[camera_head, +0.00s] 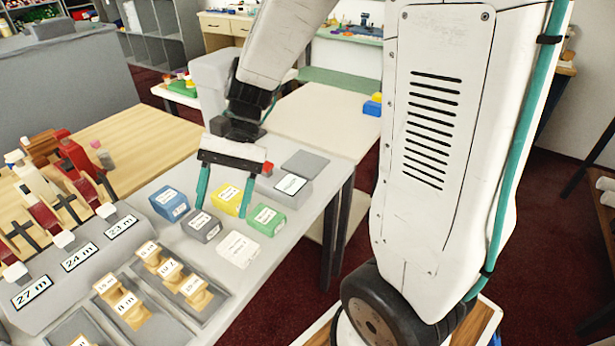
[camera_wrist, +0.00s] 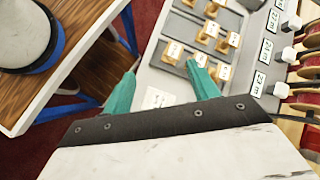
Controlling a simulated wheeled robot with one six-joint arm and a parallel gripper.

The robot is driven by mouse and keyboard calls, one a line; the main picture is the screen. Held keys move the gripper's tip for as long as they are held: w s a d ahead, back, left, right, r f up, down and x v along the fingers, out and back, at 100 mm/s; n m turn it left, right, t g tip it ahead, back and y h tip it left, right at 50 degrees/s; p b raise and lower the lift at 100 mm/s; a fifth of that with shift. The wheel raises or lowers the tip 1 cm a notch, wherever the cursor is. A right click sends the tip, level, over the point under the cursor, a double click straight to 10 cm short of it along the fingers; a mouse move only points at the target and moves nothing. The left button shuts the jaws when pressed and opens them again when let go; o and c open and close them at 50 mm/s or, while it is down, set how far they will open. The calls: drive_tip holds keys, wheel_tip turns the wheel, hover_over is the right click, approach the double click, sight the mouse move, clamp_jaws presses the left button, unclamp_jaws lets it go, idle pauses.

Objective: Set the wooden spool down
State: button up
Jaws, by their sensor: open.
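Several small wooden spools with white length labels sit in grey trays at the front of the counter, among them one near the middle (camera_head: 127,305). They also show in the wrist view, one of them near the top (camera_wrist: 173,50). Which one the task means I cannot tell. My gripper (camera_head: 224,190) has two teal fingers spread wide and nothing between them. It hangs over the counter, among the coloured boxes and behind the spool trays. In the wrist view my gripper (camera_wrist: 160,73) is also empty, with a white card (camera_wrist: 158,98) beyond the fingers.
Blue (camera_head: 170,204), grey (camera_head: 201,227), yellow (camera_head: 228,200) and green (camera_head: 266,220) labelled boxes stand close around the fingers. A white card (camera_head: 238,248) lies in front. A rack with red spools (camera_head: 75,185) stands at left. A flat grey pad (camera_head: 305,164) lies near the far edge.

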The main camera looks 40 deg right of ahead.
drive_tip(key=s+d+r+n+t+h, duration=0.2)
drive_tip(key=s+d+r+n+h, duration=0.1)
drive_tip(key=s, duration=0.3)
drive_tip(key=s+d+r+n+t+h, duration=0.3)
drive_tip(key=s+d+r+n+h, duration=0.1)
drive_tip(key=s, duration=0.3)
drive_tip(key=shift+s+d+r+n, duration=0.25)
drive_tip(key=shift+d+r+n, duration=0.05)
drive_tip(key=shift+d+r, duration=0.3)
idle(1.3)
